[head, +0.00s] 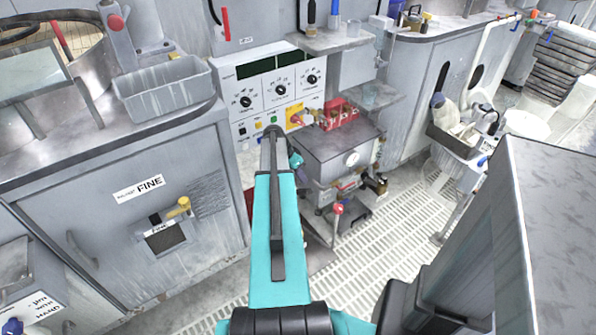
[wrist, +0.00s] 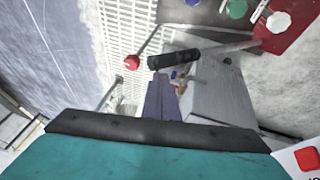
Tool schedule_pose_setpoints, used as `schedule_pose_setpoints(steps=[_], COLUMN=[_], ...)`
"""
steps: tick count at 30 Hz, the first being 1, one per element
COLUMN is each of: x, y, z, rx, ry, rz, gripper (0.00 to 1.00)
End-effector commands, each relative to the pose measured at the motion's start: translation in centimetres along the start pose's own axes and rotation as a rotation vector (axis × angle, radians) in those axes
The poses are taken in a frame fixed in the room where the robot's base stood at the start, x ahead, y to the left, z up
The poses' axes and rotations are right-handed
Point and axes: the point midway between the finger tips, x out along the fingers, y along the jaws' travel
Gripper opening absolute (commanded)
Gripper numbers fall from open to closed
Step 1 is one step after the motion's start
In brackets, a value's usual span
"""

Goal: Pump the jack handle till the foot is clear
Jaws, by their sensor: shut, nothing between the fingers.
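The jack handle is a grey bar (wrist: 225,49) with a black grip (wrist: 175,58), reaching in from the right in the wrist view. It lies just beyond the tip of my gripper (wrist: 161,86), whose dark fingers look shut and empty; I cannot tell whether they touch the grip. A red plate (wrist: 288,30) shows at the bar's far end. In the head view my teal arm hides the handle and my fingers. The jack's foot cannot be made out in either view.
A red-knobbed lever (head: 338,209) stands beside the grey machine (head: 338,150); its knob also shows in the wrist view (wrist: 132,62). The FINE cabinet (head: 130,200) stands left. A control panel (head: 270,90) is behind. Grated floor (head: 375,260) lies open to the right.

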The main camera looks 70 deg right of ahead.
Motion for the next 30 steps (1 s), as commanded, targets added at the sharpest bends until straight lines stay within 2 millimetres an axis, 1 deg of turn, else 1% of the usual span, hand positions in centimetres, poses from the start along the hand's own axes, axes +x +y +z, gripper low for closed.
schedule_pose_setpoints(steps=[3,7,12,23,26,30], x=[1.2,2.1,2.6,2.7,3.2,4.7], y=[0.6,1.0,1.1,1.3,1.7,2.9], z=[0.3,0.4,0.5,0.4,0.4,0.3], rx=[0.0,0.001,0.001,0.003,0.009,0.027], ry=[-0.001,-0.001,0.0,-0.001,-0.002,-0.005], rz=[0.001,0.001,0.001,0.0,-0.005,-0.019], gripper=[0.0,0.0,0.0,0.0,0.0,0.0])
